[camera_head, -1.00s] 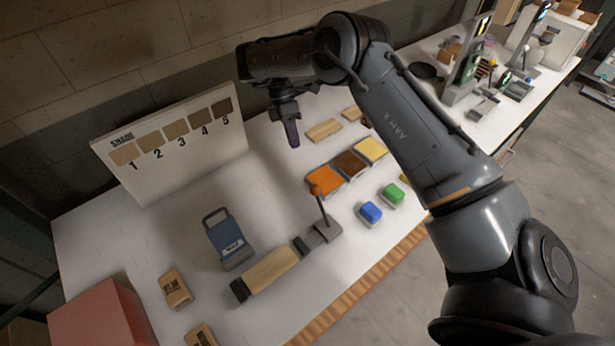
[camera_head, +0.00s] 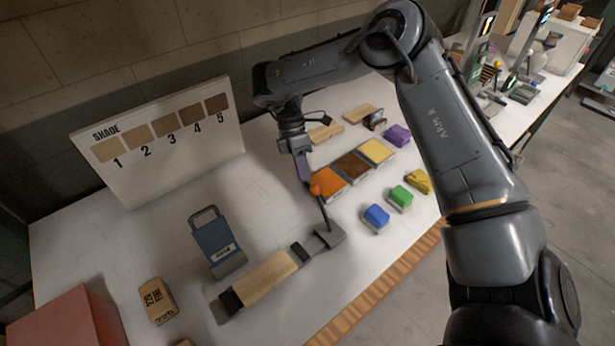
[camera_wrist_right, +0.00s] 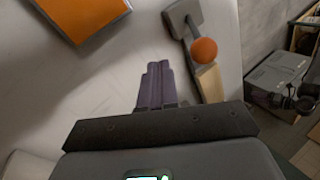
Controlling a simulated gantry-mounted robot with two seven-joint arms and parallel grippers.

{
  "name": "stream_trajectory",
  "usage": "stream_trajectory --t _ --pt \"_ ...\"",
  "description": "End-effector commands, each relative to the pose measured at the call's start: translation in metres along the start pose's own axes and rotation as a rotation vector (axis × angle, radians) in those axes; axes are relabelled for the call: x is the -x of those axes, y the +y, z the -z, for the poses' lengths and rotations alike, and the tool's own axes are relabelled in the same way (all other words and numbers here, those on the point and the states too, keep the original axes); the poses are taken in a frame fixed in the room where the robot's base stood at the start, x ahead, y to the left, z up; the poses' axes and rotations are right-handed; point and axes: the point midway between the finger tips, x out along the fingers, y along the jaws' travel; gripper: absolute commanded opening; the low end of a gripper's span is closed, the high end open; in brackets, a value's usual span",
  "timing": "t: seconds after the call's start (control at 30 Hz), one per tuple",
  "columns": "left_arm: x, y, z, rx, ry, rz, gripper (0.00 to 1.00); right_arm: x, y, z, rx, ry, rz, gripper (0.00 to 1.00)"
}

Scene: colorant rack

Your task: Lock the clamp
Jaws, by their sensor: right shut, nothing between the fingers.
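The clamp (camera_head: 328,236) lies on the white table, with a grey base at the right end of a wooden block (camera_head: 265,277). Its lever rises from the base, nearly upright and leaning left, and ends in an orange ball knob (camera_head: 316,187). In the right wrist view the orange knob (camera_wrist_right: 204,50) is right of the fingers. My right gripper (camera_head: 305,177) is shut and empty, pointing down, just above and left of the knob. Its purple fingers (camera_wrist_right: 155,85) show together in the wrist view. My left gripper is not in view.
Orange, brown and yellow trays (camera_head: 352,166) lie behind the clamp. Blue (camera_head: 376,217), green and yellow blocks lie to its right. A blue holder (camera_head: 217,243) stands left of the wooden block. A shade board (camera_head: 160,140) stands at the back left.

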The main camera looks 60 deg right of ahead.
Motion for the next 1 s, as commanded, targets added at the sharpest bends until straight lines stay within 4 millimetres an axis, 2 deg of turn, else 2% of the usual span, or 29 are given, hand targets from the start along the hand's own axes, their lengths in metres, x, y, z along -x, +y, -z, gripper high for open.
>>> stream_trajectory --t 0.13,0.33,0.83,1.0 --pt "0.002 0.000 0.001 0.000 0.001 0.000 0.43 -0.004 -0.014 -0.002 0.000 0.001 0.003 0.00" --pt "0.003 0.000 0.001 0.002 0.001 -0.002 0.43 -0.006 -0.023 -0.003 0.000 0.000 0.002 0.00" --pt "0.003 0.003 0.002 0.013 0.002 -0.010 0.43 -0.006 -0.025 -0.004 0.000 0.000 -0.002 0.00" --pt "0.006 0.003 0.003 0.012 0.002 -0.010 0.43 -0.002 -0.025 -0.011 0.002 0.010 -0.030 0.00"
